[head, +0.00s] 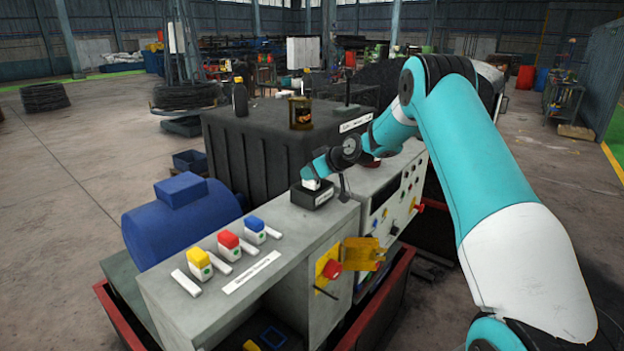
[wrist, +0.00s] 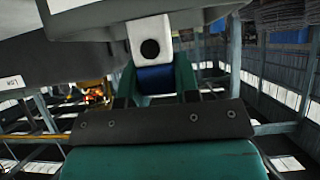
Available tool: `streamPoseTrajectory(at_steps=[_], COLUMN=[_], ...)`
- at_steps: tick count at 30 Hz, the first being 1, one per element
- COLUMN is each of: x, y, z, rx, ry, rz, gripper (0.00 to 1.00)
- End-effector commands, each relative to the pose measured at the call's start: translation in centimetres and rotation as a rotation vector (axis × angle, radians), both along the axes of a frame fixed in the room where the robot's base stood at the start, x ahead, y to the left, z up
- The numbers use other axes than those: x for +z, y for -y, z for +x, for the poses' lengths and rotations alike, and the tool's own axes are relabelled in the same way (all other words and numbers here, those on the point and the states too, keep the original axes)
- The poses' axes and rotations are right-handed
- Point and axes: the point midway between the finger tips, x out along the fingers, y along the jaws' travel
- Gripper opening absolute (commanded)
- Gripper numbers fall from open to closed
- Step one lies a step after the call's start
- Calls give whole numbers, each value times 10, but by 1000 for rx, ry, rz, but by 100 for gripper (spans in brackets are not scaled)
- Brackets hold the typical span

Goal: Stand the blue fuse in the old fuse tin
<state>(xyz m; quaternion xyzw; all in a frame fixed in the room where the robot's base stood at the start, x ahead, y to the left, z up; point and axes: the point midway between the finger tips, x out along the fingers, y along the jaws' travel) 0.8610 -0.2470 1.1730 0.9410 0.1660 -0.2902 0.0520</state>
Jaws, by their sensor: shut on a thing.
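A small dark box with a white label (head: 304,200), its print too small to read, stands on the grey console and appears to be the old fuse tin. My gripper (head: 312,181) is right above it, pointing down. In the wrist view my gripper (wrist: 154,85) is shut on the blue fuse, a white body (wrist: 150,38) with a dark round mark and a blue cap. The fuse's white end shows just above the box in the head view. Whether it touches the box floor is hidden.
Yellow (head: 199,260), red (head: 229,243) and blue-capped (head: 255,228) white blocks stand in a row on the console. A blue motor (head: 180,222) is at left. A yellow bracket (head: 364,254) juts out in front.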

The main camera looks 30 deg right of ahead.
Motion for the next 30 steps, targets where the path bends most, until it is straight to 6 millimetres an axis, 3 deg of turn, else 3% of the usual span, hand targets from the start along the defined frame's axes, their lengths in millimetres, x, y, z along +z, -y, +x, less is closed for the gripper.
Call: streamPoseTrajectory(at_steps=[7, 19, 20, 23, 30], x=[-32, -40, -39, -38, -38], y=[1, 2, 1, 2, 1], z=[-1, -1, -1, -1, -1], rx=[-2, -2, -2, -3, -2], ry=[-3, 0, -1, -2, -1], rz=[2, 1, 1, 1, 1], gripper=[5, 5, 32, 55, 55])
